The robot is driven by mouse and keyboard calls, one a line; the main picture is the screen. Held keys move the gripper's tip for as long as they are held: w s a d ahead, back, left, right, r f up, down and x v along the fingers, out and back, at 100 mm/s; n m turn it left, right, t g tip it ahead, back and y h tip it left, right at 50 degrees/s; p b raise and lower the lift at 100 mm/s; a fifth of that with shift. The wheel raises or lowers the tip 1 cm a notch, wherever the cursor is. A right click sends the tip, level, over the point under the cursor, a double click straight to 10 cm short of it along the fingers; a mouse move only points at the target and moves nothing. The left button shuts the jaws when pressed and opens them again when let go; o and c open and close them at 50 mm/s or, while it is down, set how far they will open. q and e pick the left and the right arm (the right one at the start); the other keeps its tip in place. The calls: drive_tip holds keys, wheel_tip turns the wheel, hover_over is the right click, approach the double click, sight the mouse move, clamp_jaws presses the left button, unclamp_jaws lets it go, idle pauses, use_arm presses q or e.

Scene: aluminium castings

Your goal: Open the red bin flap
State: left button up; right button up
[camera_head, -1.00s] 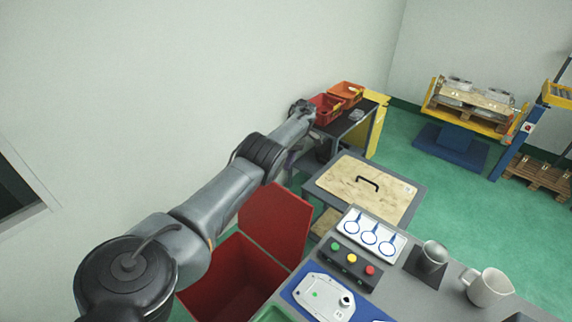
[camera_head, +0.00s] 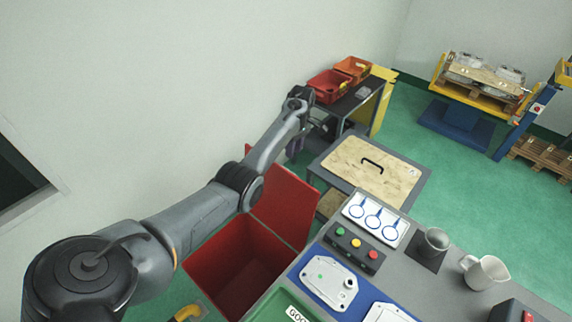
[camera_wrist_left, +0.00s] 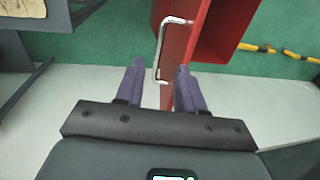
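The red bin (camera_head: 225,262) stands at the lower middle of the head view, its inside visible. Its red flap (camera_head: 285,208) stands raised, tilted up at the far side of the opening. My left arm passes in front of part of the flap. My left gripper (camera_head: 294,147) is small and partly hidden beyond the flap's upper edge. In the left wrist view my left gripper (camera_wrist_left: 159,72) is open, with purple fingers apart. The flap's metal handle (camera_wrist_left: 160,58) reaches between the fingertips, and the red flap (camera_wrist_left: 183,42) is close to the right finger. My right gripper is out of view.
A grey workbench (camera_head: 450,290) with a button box (camera_head: 354,246), a cup and a jug is right of the bin. A wooden-topped table (camera_head: 350,180) stands behind it. Red and orange crates (camera_head: 328,86) sit on a farther bench. A wall is at left.

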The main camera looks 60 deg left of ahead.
use_arm(q)
drive_tip(key=f, duration=0.3)
drive_tip(key=s+f, duration=0.1)
drive_tip(key=f, duration=0.4)
drive_tip(key=shift+s+d+f, duration=0.2)
drive_tip(key=shift+s+f, duration=0.05)
drive_tip(key=shift+f, duration=0.05)
clamp_jaws()
